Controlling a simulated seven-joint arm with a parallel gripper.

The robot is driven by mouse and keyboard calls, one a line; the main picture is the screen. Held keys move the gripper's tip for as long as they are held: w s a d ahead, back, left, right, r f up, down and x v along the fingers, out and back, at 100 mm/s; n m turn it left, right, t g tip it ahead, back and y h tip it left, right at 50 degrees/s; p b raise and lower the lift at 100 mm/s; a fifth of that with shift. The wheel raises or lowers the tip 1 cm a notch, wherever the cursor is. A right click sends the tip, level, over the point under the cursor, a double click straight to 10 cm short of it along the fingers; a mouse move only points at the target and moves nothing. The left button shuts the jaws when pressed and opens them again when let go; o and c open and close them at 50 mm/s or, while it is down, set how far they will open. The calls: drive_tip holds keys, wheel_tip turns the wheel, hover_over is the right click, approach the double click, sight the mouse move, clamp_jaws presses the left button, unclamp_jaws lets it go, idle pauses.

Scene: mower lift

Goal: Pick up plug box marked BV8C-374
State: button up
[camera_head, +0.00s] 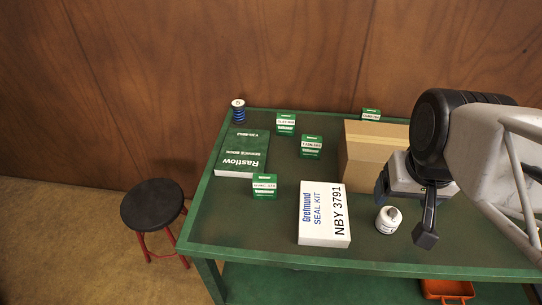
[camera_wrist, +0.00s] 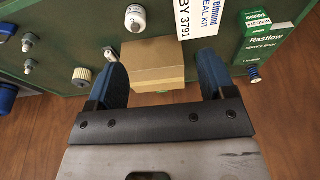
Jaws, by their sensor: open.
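Several small green-and-white boxes stand on the green table; their printed codes are too small to read surely, so I cannot tell which is BV8C-374. One (camera_head: 264,186) stands at the front left, in front of the green book. Another (camera_head: 311,146) is left of the cardboard box, one (camera_head: 286,124) is farther back, and one (camera_head: 371,114) is partly hidden behind the cardboard box. A green-and-white box (camera_wrist: 257,20) shows in the wrist view. My gripper (camera_head: 404,210) is open and empty at the table's right; its blue fingers (camera_wrist: 162,78) point toward the cardboard box.
The tall cardboard box (camera_head: 372,150) stands near my gripper. A white seal kit box (camera_head: 323,213), white canister (camera_head: 388,219), green Rastlow book (camera_head: 242,152) and blue spool (camera_head: 238,111) share the green table (camera_head: 225,230). A stool (camera_head: 152,205) stands left. An orange tray (camera_head: 447,290) is below.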

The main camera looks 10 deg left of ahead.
sight(264, 192)
drive_tip(key=o, duration=0.4)
drive_tip(key=w+a+f+n+t+h, duration=0.35)
drive_tip(key=w+f+n, duration=0.3)
drive_tip(key=n, duration=0.25)
drive_tip(key=w+a+f+n+t+h, duration=0.2)
drive_tip(key=w+f+n+h, duration=0.2)
drive_tip(key=w+f+n, duration=0.35)
drive_tip(key=a+f+n+t+y, duration=0.1)
drive_tip(key=a+f+n+y, duration=0.2)
drive_tip(key=a+n, duration=0.4)
drive_tip(key=w+a+f+n+t+y, duration=0.1)
drive_tip(key=a+f+n+t+y, duration=0.1)
drive_tip(key=a+f+n, duration=0.4)
drive_tip(key=a+f+n+t+y, duration=0.2)
drive_tip(key=a+f+n+y, duration=0.2)
drive_tip(key=a+n, duration=0.3)
drive_tip(key=shift+w+a+f+n, duration=0.15)
drive_tip(key=shift+w+a+n, duration=0.05)
drive_tip(key=shift+a, duration=0.2)
drive_tip(key=shift+w+a+f+n, duration=0.15)
drive_tip(key=shift+w+a, duration=0.05)
drive_tip(key=shift+a, duration=0.2)
